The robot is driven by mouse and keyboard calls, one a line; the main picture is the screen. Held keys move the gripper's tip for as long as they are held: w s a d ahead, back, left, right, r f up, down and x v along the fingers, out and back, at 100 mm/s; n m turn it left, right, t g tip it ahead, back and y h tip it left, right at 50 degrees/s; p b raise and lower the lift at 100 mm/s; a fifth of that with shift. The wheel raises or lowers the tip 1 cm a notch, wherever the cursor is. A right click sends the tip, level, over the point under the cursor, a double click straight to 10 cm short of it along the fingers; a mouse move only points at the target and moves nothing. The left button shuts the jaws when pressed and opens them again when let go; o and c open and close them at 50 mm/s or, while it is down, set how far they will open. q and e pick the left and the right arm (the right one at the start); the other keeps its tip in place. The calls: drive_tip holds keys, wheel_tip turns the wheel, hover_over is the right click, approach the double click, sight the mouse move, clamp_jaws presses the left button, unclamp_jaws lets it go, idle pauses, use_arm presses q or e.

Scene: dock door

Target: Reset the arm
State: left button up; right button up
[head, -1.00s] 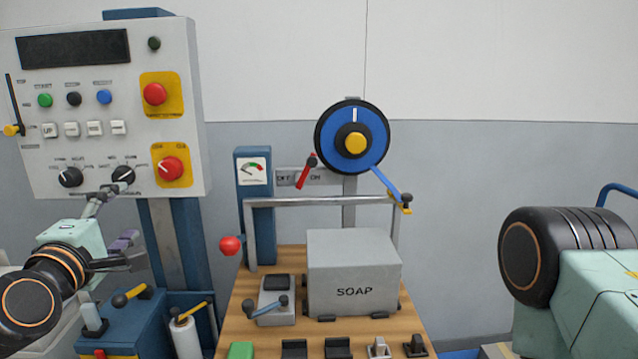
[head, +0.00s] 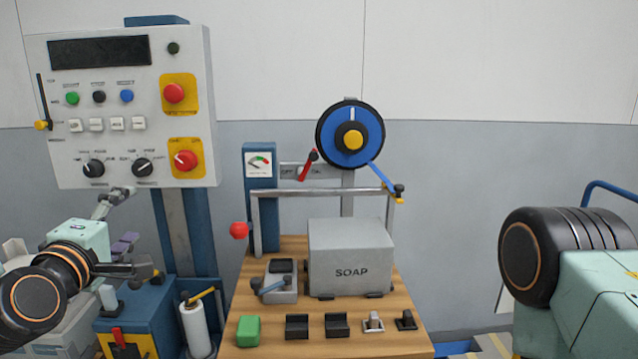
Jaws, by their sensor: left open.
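My left arm comes in from the left edge. Its small grey left gripper (head: 121,192) is at the lower edge of the white control panel (head: 185,80), just below the right black knob (head: 142,167). It is open, and I see nothing held in it. The fingers are small and partly lost against the panel edge, so I cannot tell whether they touch it. My right arm fills the right edge with a black joint and a pale green link. Its gripper is out of view.
A wooden bench (head: 285,342) holds a grey SOAP box (head: 350,255), a green block (head: 248,331) and small switches. A blue wheel (head: 372,140) stands behind it. A blue cabinet (head: 150,300) and white roll (head: 196,330) are near my left arm.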

use_arm(q)
drive_tip(key=s+d+f+m+g+h+b, duration=0.1)
drive_tip(key=s+d+f+m+g, duration=0.2)
drive_tip(key=f, duration=0.7)
drive_tip(key=s+d+f+m+g, duration=0.1)
drive_tip(key=s+f+m+g, duration=0.35)
drive_tip(key=f, duration=0.45)
drive_tip(key=s+d+f+m+g+h+b, duration=0.1)
drive_tip(key=s+d+f+m+g, duration=0.3)
drive_tip(key=f, duration=0.6)
drive_tip(key=s+f+m+g+b, duration=0.1)
drive_tip(key=s+f+m+g, duration=0.1)
drive_tip(key=s+f, duration=0.7)
drive_tip(key=s+f+m+g+y+b, duration=0.1)
drive_tip(key=s+f+m+g, duration=0.2)
drive_tip(key=s+f, duration=0.5)
drive_tip(key=s+g, duration=0.1)
drive_tip(key=s, duration=0.6)
drive_tip(key=shift+d+f, duration=0.25)
drive_tip(key=shift+f, duration=0.15)
